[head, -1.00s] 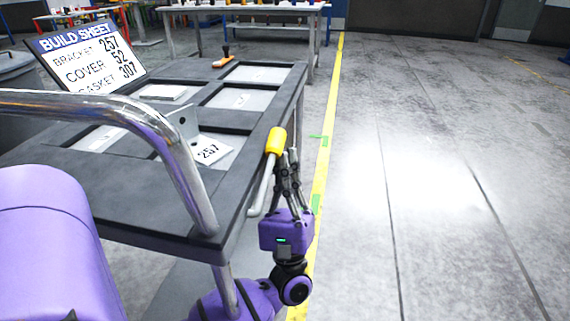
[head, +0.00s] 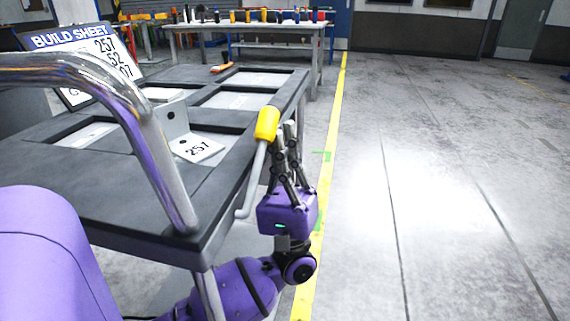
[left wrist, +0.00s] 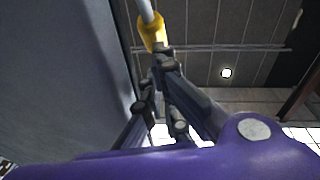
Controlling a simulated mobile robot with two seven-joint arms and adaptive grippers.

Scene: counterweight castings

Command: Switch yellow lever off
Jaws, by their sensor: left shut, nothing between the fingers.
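The yellow lever (head: 267,124) is a yellow grip on a bent grey rod at the right edge of the dark table. It points up, leaning slightly right. My left gripper (head: 286,128) is shut and empty, just right of the lever's grip, fingers pointing up. In the left wrist view the yellow grip (left wrist: 152,32) lies just beyond the fingertips (left wrist: 160,55); I cannot tell if they touch. My right gripper is not in view.
A chrome rail (head: 150,130) stands in front. A workbench (head: 250,27) is behind. The floor at right is clear.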

